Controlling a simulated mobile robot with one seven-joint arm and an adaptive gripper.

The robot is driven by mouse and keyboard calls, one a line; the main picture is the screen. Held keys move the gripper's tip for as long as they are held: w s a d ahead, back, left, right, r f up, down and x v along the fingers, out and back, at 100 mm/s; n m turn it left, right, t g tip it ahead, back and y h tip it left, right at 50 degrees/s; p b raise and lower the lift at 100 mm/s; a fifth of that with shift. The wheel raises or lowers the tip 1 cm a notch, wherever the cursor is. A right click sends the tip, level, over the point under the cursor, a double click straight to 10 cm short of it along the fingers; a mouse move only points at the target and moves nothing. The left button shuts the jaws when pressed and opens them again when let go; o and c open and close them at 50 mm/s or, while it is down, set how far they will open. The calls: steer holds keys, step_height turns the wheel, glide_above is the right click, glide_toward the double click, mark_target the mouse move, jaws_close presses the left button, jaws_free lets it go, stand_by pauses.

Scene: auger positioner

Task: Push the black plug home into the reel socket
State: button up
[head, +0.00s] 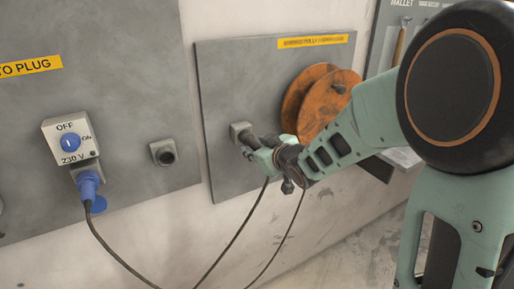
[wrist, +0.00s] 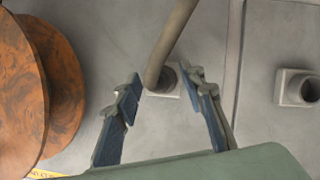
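The reel socket (head: 240,129) is a grey square fitting on the right-hand panel, left of the orange-brown reel. The black plug (head: 252,141) shows as a short dark piece at the socket mouth, partly hidden by my gripper. In the wrist view, a dark cable (wrist: 176,32) bends down to the plug end at the reel socket (wrist: 165,91); how deep the plug sits cannot be told. My gripper (head: 262,151) is just in front of the socket. In the wrist view, its blue-padded fingers (wrist: 161,100) are apart, one each side of the socket, with no contact visible.
The orange reel (head: 318,101) stands close to the right of my gripper; it also shows in the wrist view (wrist: 45,92). An empty round socket (head: 163,153) is on the left panel. A blue plug (head: 88,184) sits under a 230 V switch box (head: 70,141). Cables hang below.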

steer(key=shift+d, duration=0.1)
steer(key=v, duration=0.7)
steer(key=shift+s, duration=0.3)
stand_by(0.3)
